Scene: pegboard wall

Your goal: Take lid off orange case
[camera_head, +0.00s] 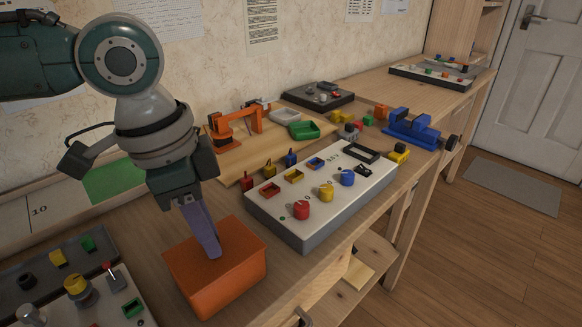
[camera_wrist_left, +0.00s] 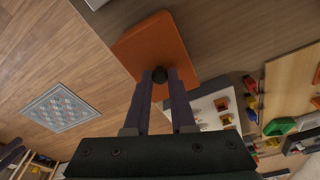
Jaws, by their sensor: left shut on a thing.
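The orange case (camera_head: 235,280) sits on the workbench near its front edge. Its flat orange lid (camera_head: 190,262) covers the top, and I see no clear gap between lid and case. My left gripper (camera_head: 214,254) points down at the lid from above. In the left wrist view, its two purple fingers (camera_wrist_left: 160,78) are shut on a small dark knob (camera_wrist_left: 160,74) in the middle of the orange lid (camera_wrist_left: 150,48). The fingers hide the knob in the head view.
A grey panel with coloured knobs (camera_head: 325,235) stands just right of the case. Another panel with switches (camera_head: 45,250) is at the left. A blue vise (camera_head: 412,133), an orange clamp-like frame (camera_head: 235,122) and a green tray (camera_head: 304,130) are farther back.

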